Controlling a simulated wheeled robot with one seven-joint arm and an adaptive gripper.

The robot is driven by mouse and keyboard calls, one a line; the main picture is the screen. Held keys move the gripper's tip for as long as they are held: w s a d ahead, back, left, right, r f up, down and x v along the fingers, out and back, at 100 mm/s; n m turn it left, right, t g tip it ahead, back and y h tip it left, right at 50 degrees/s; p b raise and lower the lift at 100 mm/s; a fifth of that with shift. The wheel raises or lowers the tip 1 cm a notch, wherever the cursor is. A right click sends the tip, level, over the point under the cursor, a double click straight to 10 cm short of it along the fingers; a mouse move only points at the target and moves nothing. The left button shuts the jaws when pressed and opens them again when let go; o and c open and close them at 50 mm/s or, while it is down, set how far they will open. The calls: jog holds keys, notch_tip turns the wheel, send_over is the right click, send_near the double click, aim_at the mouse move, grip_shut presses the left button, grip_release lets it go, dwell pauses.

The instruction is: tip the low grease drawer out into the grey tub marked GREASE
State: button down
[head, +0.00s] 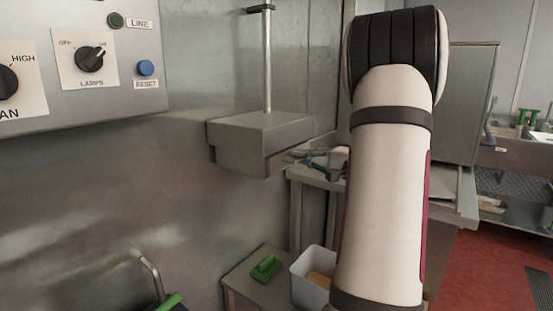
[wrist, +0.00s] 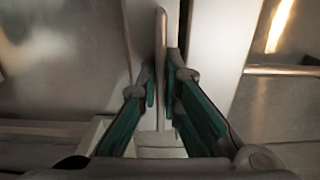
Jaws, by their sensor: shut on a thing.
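My gripper (wrist: 161,84) has its teal fingers shut on a thin upright grey bar (wrist: 161,40) in the wrist view. The bar may be the grease drawer's handle; the view is too close to tell, and I cannot make out the drawer's body. In the head view my gripper is out of sight, below the frame or behind my arm. A pale grey tub (head: 300,283) stands low at the bottom, partly hidden by my arm. Something tan lies inside it. No GREASE marking shows on the visible part.
A green brush (head: 265,267) lies on a low stand (head: 241,282) left of the tub. A metal box (head: 255,136) with an upright rod juts from the steel wall above. A control panel (head: 80,55) is at upper left.

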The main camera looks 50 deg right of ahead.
jog(key=s+d+b, duration=0.1)
jog(key=s+b, duration=0.2)
jog(key=s, duration=1.8)
jog(key=shift+s+d, duration=0.15)
jog(key=shift+d, duration=0.2)
